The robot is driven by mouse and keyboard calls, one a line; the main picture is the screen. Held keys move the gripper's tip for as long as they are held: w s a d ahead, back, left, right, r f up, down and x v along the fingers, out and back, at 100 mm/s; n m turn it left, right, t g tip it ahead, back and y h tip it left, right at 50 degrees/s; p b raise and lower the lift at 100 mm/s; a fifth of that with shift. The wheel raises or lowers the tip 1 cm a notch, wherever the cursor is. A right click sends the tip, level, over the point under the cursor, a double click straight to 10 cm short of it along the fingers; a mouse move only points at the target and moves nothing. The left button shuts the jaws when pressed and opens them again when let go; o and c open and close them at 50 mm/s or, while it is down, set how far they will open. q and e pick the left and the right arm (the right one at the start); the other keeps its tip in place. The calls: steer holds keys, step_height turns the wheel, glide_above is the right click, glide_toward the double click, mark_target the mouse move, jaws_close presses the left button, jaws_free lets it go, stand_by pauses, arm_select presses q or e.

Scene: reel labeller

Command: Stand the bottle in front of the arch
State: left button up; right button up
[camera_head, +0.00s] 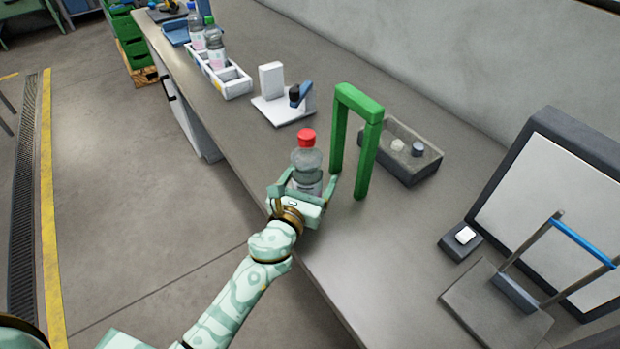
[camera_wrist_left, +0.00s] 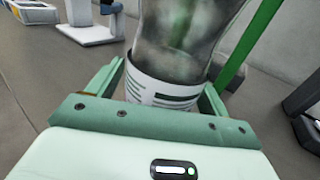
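The clear bottle with a red cap (camera_head: 306,138) and a pale label stands upright near the table's front edge, to the left of the green arch (camera_head: 358,104). My left gripper (camera_head: 305,184) is low around the bottle, with one finger on either side. A small gap shows at the right finger in the head view, so the fingers look open. In the left wrist view the bottle's label (camera_wrist_left: 160,92) lies between the fingers of the left gripper (camera_wrist_left: 165,85). The palm hides the bottle's foot. A green post of the arch (camera_wrist_left: 250,45) shows behind at right. My right gripper is not in view.
A grey bin (camera_head: 412,178) with small parts stands behind the arch. A white device (camera_head: 273,90) is farther back, beyond it a white crate (camera_head: 236,87) with bottles. A frame with a blue bar (camera_head: 583,242) and a screen (camera_head: 560,190) stand at right.

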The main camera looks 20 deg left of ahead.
arm_select(q)
steer(key=shift+r, duration=0.25)
steer(key=s, duration=0.7)
steer(key=s+b, duration=0.1)
steer(key=s, duration=0.3)
steer(key=shift+s+a+f, duration=0.1)
steer(key=shift+a+f, duration=0.1)
steer(key=shift+a, duration=0.2)
steer(key=shift+s+r, duration=0.15)
steer(key=shift+s, duration=0.3)
